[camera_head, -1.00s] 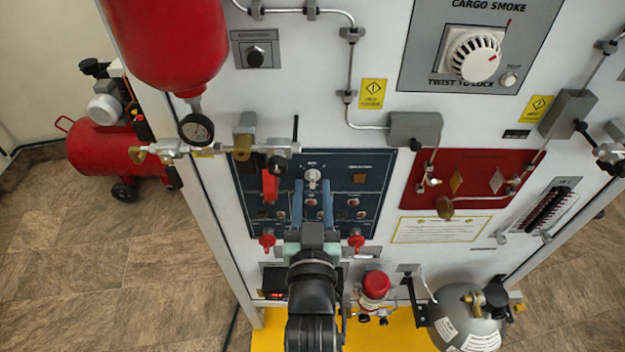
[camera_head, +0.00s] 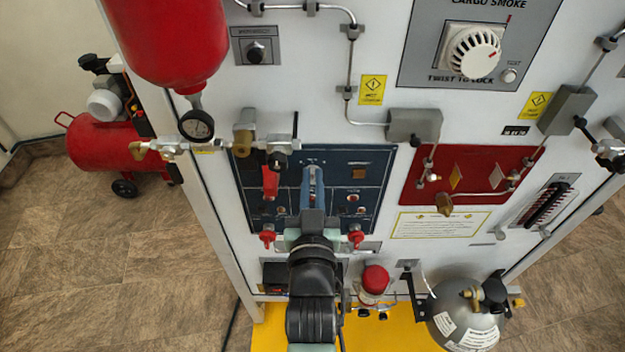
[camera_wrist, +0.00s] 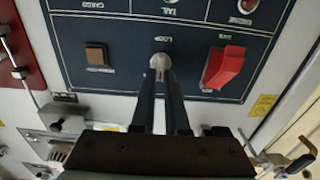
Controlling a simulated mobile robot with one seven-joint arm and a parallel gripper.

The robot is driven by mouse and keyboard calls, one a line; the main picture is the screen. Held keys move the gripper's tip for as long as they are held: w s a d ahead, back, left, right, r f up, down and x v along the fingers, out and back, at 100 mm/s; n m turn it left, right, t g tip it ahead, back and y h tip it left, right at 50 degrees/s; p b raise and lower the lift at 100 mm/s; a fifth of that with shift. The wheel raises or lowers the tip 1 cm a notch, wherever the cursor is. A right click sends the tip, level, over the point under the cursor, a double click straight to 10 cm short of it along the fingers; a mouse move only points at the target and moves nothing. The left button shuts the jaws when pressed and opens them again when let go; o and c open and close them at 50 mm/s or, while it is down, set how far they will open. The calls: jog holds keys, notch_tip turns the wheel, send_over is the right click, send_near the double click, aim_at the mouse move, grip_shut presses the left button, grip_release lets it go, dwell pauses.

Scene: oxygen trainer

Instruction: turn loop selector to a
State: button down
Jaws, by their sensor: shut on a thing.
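The loop selector is a small white-grey knob (camera_wrist: 160,62) on the dark blue panel (camera_head: 340,165). It shows in the wrist view between the tips of my gripper (camera_wrist: 160,78), with a red mark on it. My gripper (camera_head: 312,172) is shut on the knob, its two blue-grey fingers reaching up to it from below in the head view, where they hide the knob. The knob's exact pointing and the small letters around it are too small to read.
Beside the knob are a red guarded switch (camera_wrist: 224,66) and a brown square button (camera_wrist: 97,54). Red valve handles (camera_head: 268,238) sit below the blue panel. A red panel (camera_head: 470,175) is at the right, and a red cylinder (camera_head: 165,40) hangs at upper left.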

jog(key=shift+n, duration=0.4)
jog(key=shift+a+f+n+p, duration=0.1)
jog(key=shift+a+n+p, duration=0.1)
jog(key=shift+n, duration=1.85)
jog(key=shift+a+f+n+p, duration=0.1)
jog(key=shift+a+n+p, duration=0.1)
jog(key=shift+n, duration=1.85)
jog(key=c, duration=0.9)
grip_release()
